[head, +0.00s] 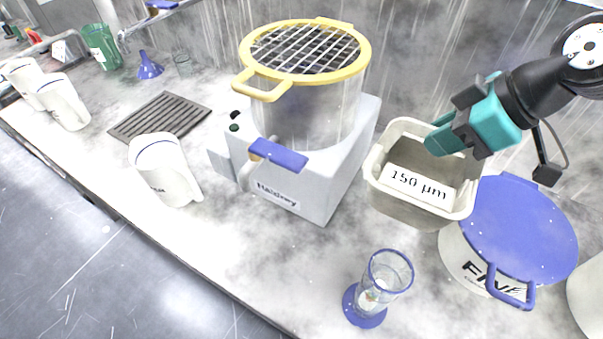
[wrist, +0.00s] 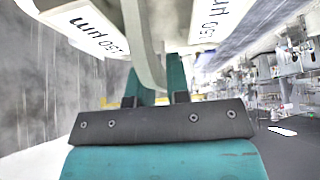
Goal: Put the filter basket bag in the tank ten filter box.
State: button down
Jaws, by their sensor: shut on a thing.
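The filter basket bag (head: 418,206) is a beige, open-topped basket labelled "150 µm". My teal gripper (head: 436,142) is shut on its rear rim. The basket hangs upright between the yellow-rimmed vessel and the blue-lidded tank, overlapping that tank's left edge in the head view. In the wrist view the basket (wrist: 85,20) fills the top, with its rim between the fingers (wrist: 160,85). I can read no "ten" label. A clear vessel (head: 300,112) with a yellow rim and a wire grid stands on a white machine; I cannot tell if it is the filter box.
A white tank (head: 465,262) marked "FIVE" has a blue lid (head: 517,232). A glass cylinder (head: 378,285) stands in front. The white machine (head: 345,165) is left of the basket. White jugs (head: 165,172) and a dark grate (head: 160,117) are farther left. Counter between machine and cylinder is clear.

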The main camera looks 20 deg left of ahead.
notch_tip(320, 180, down, 20)
jog(key=p, duration=0.4)
jog(key=shift+f, duration=0.1)
dwell(0.3)
jog(key=c, duration=1.1)
grip_release()
